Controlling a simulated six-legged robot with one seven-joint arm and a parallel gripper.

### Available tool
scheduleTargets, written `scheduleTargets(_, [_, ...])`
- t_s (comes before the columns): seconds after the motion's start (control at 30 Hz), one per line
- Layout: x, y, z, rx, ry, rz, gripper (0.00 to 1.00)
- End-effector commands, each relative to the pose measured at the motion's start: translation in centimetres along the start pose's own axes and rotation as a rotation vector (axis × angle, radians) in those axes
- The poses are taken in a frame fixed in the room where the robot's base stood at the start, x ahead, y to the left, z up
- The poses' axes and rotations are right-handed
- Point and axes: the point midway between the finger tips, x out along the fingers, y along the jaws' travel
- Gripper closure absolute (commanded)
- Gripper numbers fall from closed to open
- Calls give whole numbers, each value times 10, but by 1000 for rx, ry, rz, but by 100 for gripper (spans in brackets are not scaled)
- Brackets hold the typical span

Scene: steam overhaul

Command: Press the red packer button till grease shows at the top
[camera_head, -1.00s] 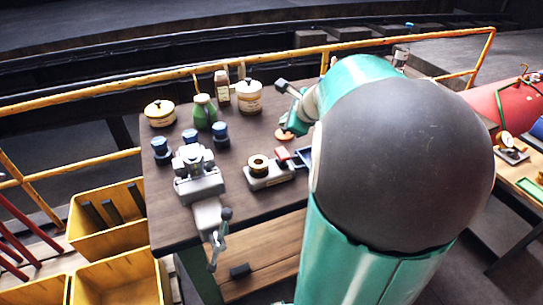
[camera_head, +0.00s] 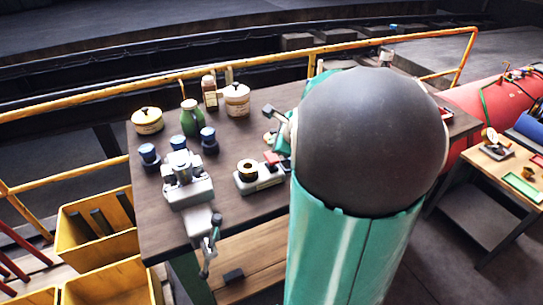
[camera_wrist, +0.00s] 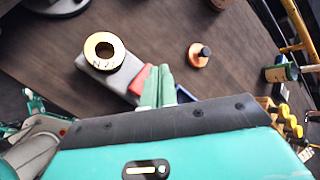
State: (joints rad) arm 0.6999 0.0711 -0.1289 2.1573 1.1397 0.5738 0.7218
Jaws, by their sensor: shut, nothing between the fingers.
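The packer is a grey block (camera_head: 256,183) with a brass ring (camera_head: 247,168) on top, on the dark workbench. In the wrist view the brass ring (camera_wrist: 104,52) has a dark opening, and I make out no grease at its top. The red button (camera_wrist: 141,80) is at the right end of the grey block (camera_wrist: 120,82); it also shows in the head view (camera_head: 271,158). My gripper (camera_wrist: 158,70) is shut and empty, with its pale green fingers right beside the red button. They partly overlap it in the picture; I cannot tell whether they touch it.
A grey vise (camera_head: 188,188) stands left of the packer, with blue-capped jars (camera_head: 149,156) behind it. A green bottle (camera_head: 190,120) and cream tins (camera_head: 237,100) stand at the back. An orange disc with a black knob (camera_wrist: 200,55) lies on clear bench beyond the fingers.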

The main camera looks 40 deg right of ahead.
Motion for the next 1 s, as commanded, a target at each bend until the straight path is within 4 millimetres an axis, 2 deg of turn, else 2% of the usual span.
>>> scheduleTargets(0.1, [9, 6, -7, 2, 0, 1, 100])
scheduleTargets(0.3, [16, 11, -12, -1, 1, -1, 100])
scheduleTargets(1.0, [16, 11, -12, -1, 0, -1, 100])
